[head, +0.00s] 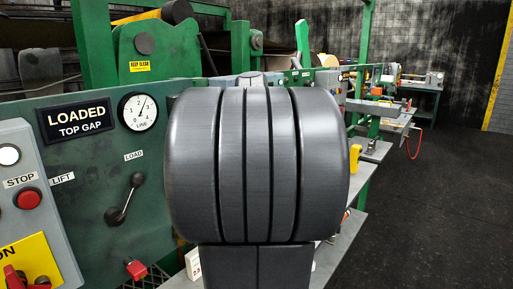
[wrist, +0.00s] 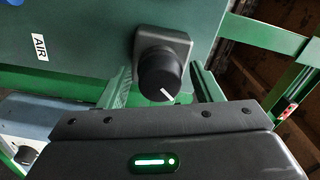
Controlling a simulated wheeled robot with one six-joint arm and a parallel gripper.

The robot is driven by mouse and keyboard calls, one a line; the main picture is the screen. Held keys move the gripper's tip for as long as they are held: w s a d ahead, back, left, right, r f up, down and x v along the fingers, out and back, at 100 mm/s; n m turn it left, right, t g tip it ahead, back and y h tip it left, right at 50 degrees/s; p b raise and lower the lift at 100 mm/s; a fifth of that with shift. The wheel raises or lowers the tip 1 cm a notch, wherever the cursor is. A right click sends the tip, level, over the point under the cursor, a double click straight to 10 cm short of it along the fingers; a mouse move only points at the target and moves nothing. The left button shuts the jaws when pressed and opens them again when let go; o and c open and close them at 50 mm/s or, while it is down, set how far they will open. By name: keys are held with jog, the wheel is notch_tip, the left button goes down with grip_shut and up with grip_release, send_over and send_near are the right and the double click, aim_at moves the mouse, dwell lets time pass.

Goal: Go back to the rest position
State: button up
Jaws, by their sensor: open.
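My gripper (wrist: 160,68) shows in the wrist view, its dark body with a lit green bar across the bottom. Its two greenish fingers are spread apart and nothing is held between them. A black knob (wrist: 158,82) with a white pointer mark sits on a dark square base and appears in the picture between the fingers. I cannot tell how far the fingertips are from it. The knob's base is on a green panel (wrist: 85,70) with an "AIR" label. In the head view my dark arm fills the middle and hides my gripper and part of the machine.
A bench with tools runs back beyond my arm. Dark floor (head: 440,200) on the right is clear.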

jog(key=n, duration=0.4)
jog(key=shift+b, duration=0.3)
jog(key=n, duration=0.4)
jog(key=shift+r, duration=0.15)
jog(key=shift+a, duration=0.1)
